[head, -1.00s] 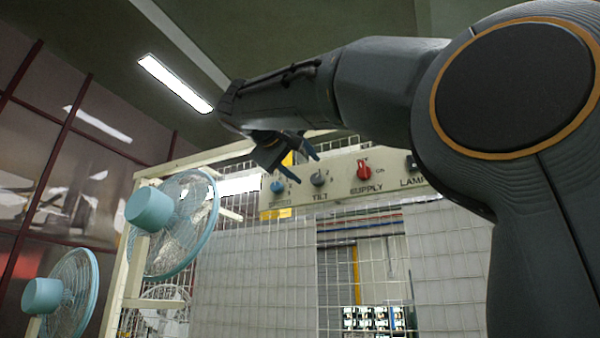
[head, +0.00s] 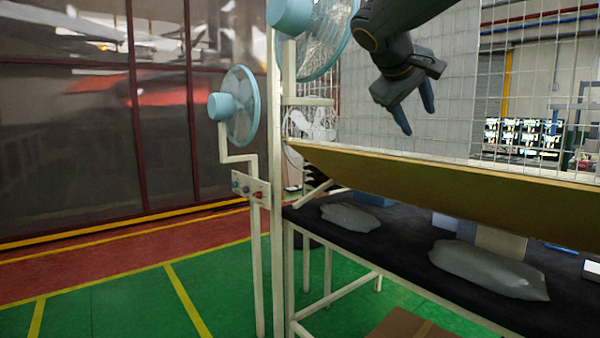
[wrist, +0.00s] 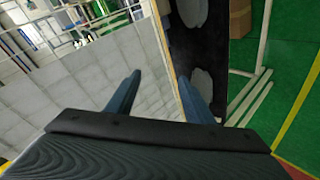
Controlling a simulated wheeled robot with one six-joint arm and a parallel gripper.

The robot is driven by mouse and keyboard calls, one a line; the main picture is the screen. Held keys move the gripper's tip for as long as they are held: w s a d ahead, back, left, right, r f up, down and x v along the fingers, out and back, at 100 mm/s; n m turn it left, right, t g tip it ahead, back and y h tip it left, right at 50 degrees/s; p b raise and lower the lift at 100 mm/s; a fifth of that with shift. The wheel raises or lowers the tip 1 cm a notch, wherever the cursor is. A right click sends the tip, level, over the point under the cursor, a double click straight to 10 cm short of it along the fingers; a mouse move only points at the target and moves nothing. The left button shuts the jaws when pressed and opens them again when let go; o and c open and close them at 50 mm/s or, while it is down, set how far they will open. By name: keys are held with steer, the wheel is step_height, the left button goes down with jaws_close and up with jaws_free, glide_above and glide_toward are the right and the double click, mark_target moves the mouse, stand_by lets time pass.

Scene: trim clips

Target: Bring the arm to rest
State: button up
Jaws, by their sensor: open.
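My gripper (head: 415,108) is in the upper part of the head view, in front of the wire mesh panel and above the tan board. Its two blue-grey fingers point down and stand apart, with nothing between them. In the wrist view my gripper (wrist: 158,95) also shows both fingers spread and empty. My upper arm is mostly outside the head view.
A tan sloped board (head: 430,182) lies below my gripper, over a dark bench (head: 395,240) with grey bags (head: 487,270). Blue fans (head: 238,105) stand at the left on cream posts. The green floor (head: 130,300) at lower left is clear.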

steer(key=s+a+f+g+y, duration=0.1)
steer(key=s+f, duration=0.2)
steer(key=f, duration=0.6)
steer(key=s+a+f+g+y, duration=0.1)
steer(key=s+f+g+y, duration=0.15)
steer(key=f, duration=0.75)
steer(key=s+a+f+g+y, duration=0.1)
steer(key=s+f, duration=0.3)
steer(key=f, duration=0.5)
steer(key=s+a+f+m+g+y, duration=0.1)
steer(key=s+f, duration=0.7)
steer(key=s, duration=0.1)
steer(key=s+a+f+m+g+y, duration=0.1)
steer(key=s+a+f+m+g, duration=0.1)
steer(key=s+f, duration=0.7)
steer(key=shift+a+f+m, duration=0.2)
steer(key=shift+a+m, duration=0.1)
steer(key=shift+g+y, duration=0.25)
